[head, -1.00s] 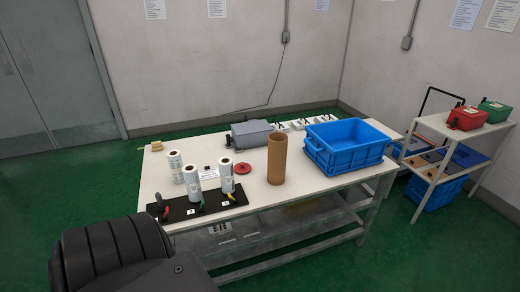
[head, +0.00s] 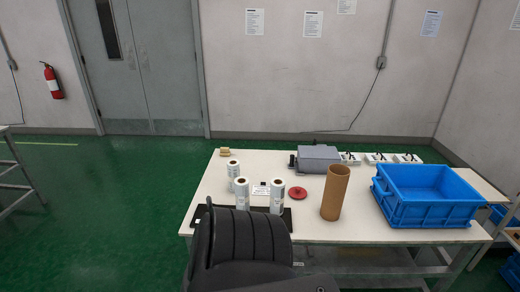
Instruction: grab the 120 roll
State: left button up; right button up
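Several white rolls stand upright on the left part of the table (head: 345,232). One roll (head: 233,169) stands farther back, a second roll (head: 241,193) stands in front of it, and a third roll (head: 277,196) stands to the right. Their print is too small to read, so I cannot tell which is the 120 roll. The front two stand at a black board (head: 201,216), largely hidden behind my dark ribbed arm part. Neither of my grippers shows in the head view.
A brown cardboard tube (head: 335,193) stands right of the rolls, with a red disc (head: 297,193) between. A blue crate (head: 428,219) sits at the right and a grey device (head: 319,158) at the back. Green floor (head: 110,215) is clear at the left.

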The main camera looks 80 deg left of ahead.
aim_at(242, 196)
jog(key=z, duration=0.05)
jog(key=i, duration=1.25)
jog(key=u, duration=1.5)
